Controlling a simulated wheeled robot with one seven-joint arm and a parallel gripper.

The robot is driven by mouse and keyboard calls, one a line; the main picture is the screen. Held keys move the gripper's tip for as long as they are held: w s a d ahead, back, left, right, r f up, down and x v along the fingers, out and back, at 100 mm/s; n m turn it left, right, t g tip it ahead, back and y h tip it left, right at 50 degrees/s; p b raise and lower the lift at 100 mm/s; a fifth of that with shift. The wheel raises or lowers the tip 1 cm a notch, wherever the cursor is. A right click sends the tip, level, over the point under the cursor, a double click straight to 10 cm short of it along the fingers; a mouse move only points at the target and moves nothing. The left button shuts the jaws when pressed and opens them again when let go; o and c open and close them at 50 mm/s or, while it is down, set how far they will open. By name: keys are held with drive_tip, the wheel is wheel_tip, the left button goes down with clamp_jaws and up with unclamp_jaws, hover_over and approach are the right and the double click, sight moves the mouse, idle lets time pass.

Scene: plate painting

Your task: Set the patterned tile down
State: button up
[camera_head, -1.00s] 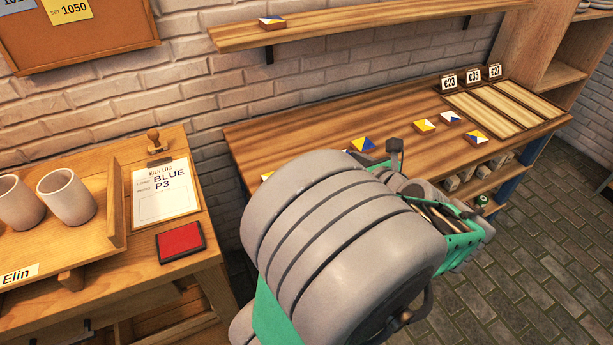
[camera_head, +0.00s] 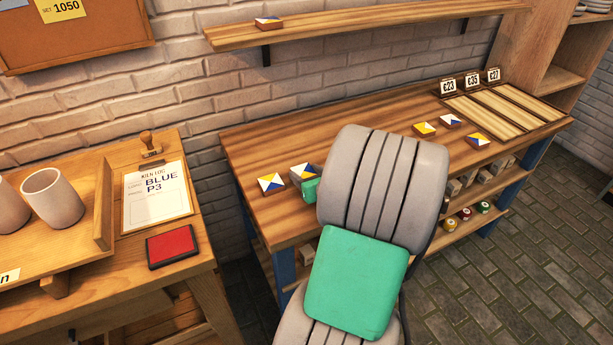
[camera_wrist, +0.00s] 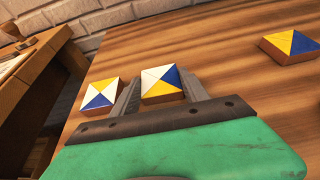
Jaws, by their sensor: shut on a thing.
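My gripper (camera_wrist: 163,92) is shut on a patterned tile (camera_wrist: 160,78) with white, yellow and blue triangles. The held tile (camera_head: 302,171) also shows in the head view, low over or on the left part of the wooden table (camera_head: 290,135). I cannot tell whether it touches the top. A second patterned tile (camera_wrist: 100,93) lies just left of it, beside the left finger; it is also in the head view (camera_head: 271,183). A third tile (camera_wrist: 290,45) lies to the right in the wrist view. My arm hides part of the table.
Several other tiles, such as a yellow and white one (camera_head: 424,129), lie farther right. A shelf (camera_head: 380,22) above holds one tile (camera_head: 268,23). Left is a bench with a red pad (camera_head: 172,245).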

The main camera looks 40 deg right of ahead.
drive_tip(key=shift+r, duration=0.1)
drive_tip(key=o, duration=1.4)
drive_tip(key=shift+o, duration=0.2)
drive_tip(key=shift+r, duration=0.15)
drive_tip(key=p+v, duration=0.2)
drive_tip(key=v, duration=0.9)
drive_tip(key=shift+d, duration=0.1)
drive_tip(key=shift+s+a, duration=0.25)
drive_tip(key=shift+s, duration=0.2)
